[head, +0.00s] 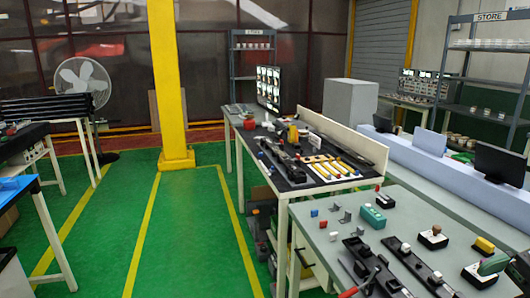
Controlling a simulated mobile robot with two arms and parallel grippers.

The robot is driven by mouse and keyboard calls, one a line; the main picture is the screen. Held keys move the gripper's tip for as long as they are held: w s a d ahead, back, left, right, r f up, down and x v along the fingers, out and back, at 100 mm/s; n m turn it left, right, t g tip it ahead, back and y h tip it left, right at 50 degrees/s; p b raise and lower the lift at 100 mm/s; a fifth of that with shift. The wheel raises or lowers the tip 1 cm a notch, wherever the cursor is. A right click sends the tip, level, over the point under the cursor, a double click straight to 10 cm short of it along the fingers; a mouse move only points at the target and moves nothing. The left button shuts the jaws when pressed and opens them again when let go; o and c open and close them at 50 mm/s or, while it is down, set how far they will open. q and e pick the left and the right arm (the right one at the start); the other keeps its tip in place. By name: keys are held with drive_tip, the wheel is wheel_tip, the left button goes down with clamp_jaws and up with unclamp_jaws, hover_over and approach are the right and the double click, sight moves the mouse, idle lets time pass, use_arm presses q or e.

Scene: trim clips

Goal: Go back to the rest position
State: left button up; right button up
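Neither of my grippers can be made out in the head view. The near grey work table (300,215) fills the lower right. A red-handled item (348,292) at the bottom edge is partly cut off. A dark shape at the right edge is too cropped to identify.
A longer white-legged table (288,187) with tools and yellow strips stands behind. A yellow pillar (168,80) rises from the green floor (190,240), which is open between yellow lines. Benches stand at left, with a fan (82,80). A store shelf (490,48) is at back right.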

drive_tip(key=w+a+f+m+t+h, duration=0.4)
drive_tip(key=a+f+m+t, duration=0.3)
drive_tip(key=a+t, duration=0.25)
drive_tip(key=w+a+f+m+t+h, duration=0.35)
drive_tip(key=a+f+m+t, duration=0.4)
drive_tip(key=a, duration=0.35)
drive_tip(key=s+d+f+m+g+h, duration=0.1)
drive_tip(key=s+f+m+g+h, duration=0.2)
drive_tip(key=s, duration=0.4)
drive_tip(key=s+f+m+g+h, duration=0.1)
drive_tip(key=s+f+g+h, duration=0.25)
drive_tip(key=s+f, duration=0.3)
drive_tip(key=s+d+f+m+g+h, duration=0.1)
drive_tip(key=s+f+g+h, duration=0.1)
drive_tip(key=s+f+g, duration=0.45)
drive_tip(key=s+f+b, duration=0.3)
drive_tip(key=f, duration=2.3)
drive_tip(key=s+d+f+g+b, duration=0.1)
drive_tip(key=s+d+f+b, duration=0.1)
drive_tip(key=s+f, duration=1.4)
wheel_tip(320, 180, down, 3)
drive_tip(key=shift+s+d+h+b, duration=0.15)
drive_tip(key=shift+d+h+b, duration=0.15)
drive_tip(key=shift+d, duration=0.05)
